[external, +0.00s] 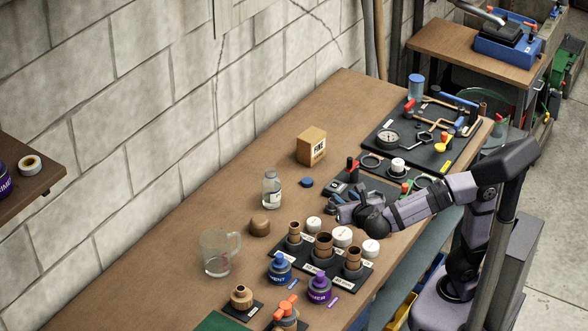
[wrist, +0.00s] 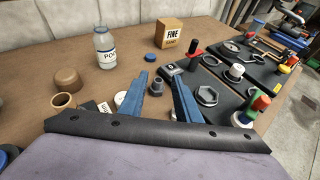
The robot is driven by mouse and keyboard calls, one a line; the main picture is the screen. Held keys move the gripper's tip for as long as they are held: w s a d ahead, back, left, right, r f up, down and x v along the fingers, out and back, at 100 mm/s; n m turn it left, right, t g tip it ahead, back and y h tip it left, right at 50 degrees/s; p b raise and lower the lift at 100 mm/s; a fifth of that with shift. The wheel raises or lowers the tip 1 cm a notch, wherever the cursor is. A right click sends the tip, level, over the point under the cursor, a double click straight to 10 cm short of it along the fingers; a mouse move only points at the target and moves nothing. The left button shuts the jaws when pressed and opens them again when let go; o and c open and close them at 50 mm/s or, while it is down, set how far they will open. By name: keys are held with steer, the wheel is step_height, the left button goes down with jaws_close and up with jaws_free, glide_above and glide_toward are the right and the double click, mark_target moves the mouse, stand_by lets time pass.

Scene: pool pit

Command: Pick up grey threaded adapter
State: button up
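A small dark grey fitting (wrist: 157,88), which looks like the grey threaded adapter, stands on the bench in the wrist view. It shows between the two blue fingers of my gripper (wrist: 162,77). The fingers are apart, with a visible gap on each side of the fitting, and nothing is clamped. I cannot tell how far the fingertips are above or short of it. In the external view my gripper (external: 338,205) is low over the bench, left of the black fitting board, and I cannot make out the adapter there.
A black board with a white fitting (external: 397,165) and a hex ring (wrist: 207,95) lies to the right. A glass bottle (external: 271,188), blue cap (external: 307,182) and box (external: 311,146) stand behind. White caps (external: 342,236) and copper fittings (external: 323,245) are close in front.

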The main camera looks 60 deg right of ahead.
glide_toward(333, 203)
steer(key=shift+b+x, duration=0.3)
steer(key=shift+x, duration=2.8)
steer(key=shift+w, duration=0.1)
steer(key=shift+x, duration=2.5)
steer(key=shift+d, duration=0.15)
jaws_close()
